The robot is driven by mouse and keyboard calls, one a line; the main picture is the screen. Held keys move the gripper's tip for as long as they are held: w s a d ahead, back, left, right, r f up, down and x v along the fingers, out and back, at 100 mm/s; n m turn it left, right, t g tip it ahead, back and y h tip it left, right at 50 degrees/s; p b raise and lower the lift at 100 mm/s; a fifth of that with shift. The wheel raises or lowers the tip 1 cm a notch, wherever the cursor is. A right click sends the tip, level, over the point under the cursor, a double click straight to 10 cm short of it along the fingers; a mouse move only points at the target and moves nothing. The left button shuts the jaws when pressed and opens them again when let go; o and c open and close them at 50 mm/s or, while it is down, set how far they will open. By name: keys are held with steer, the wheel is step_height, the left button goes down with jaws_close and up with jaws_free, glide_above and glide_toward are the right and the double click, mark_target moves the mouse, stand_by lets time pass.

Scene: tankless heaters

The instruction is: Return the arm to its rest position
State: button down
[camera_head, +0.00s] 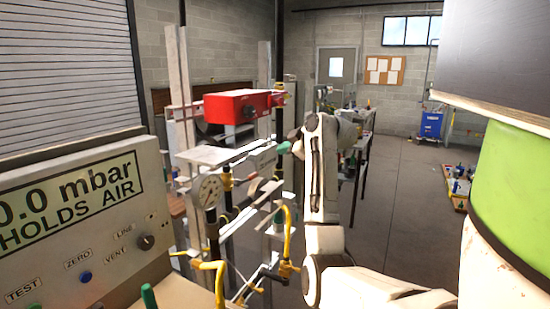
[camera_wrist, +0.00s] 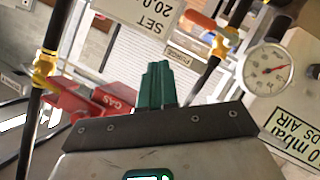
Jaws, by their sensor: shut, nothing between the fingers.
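My arm is raised in the middle of the head view, its white links bent at an elbow low in the picture. My gripper (camera_head: 284,148) sits at the upper end, pointing left toward the pipe stand. In the wrist view, the green fingers of my gripper (camera_wrist: 156,82) are together, with nothing seen between them. The arm's base is out of view.
A pressure gauge (camera_head: 210,190) and yellow-handled valves (camera_head: 287,268) stand left of my arm. A red box (camera_head: 238,106) is behind. A grey test panel (camera_head: 85,215) fills the near left. Open floor (camera_head: 400,215) lies right of my arm.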

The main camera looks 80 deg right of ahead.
steer(key=shift+s+a+r, duration=0.15)
steer(key=shift+s+r, duration=0.1)
steer(key=shift+s, duration=0.2)
stand_by(0.3)
steer(key=w+a+f+g+y, duration=0.1)
steer(key=w+a+f+y, duration=0.1)
steer(key=w+a+f, duration=0.45)
steer(key=w+a+f+g+y, duration=0.1)
steer(key=w+a+f, duration=0.2)
steer(key=a+f, duration=0.55)
steer(key=w+a+f+m+g+y, duration=0.2)
steer(key=a+f+y, duration=0.1)
steer(key=a+f, duration=1.3)
steer(key=s+a+f+g, duration=0.1)
steer(key=s+a+f, duration=0.1)
steer(key=a, duration=0.3)
steer(key=s+a+f+g+y, duration=0.1)
steer(key=s+a+f, duration=0.1)
steer(key=a+f, duration=0.15)
steer(key=s+a+f+g, duration=0.1)
steer(key=s+a+f, duration=0.1)
steer(key=a, duration=0.4)
steer(key=s+a+f+g, duration=0.3)
steer(key=s+a, duration=0.6)
steer(key=s, duration=0.5)
steer(key=shift+a+f, duration=0.2)
steer(key=shift+f, duration=0.3)
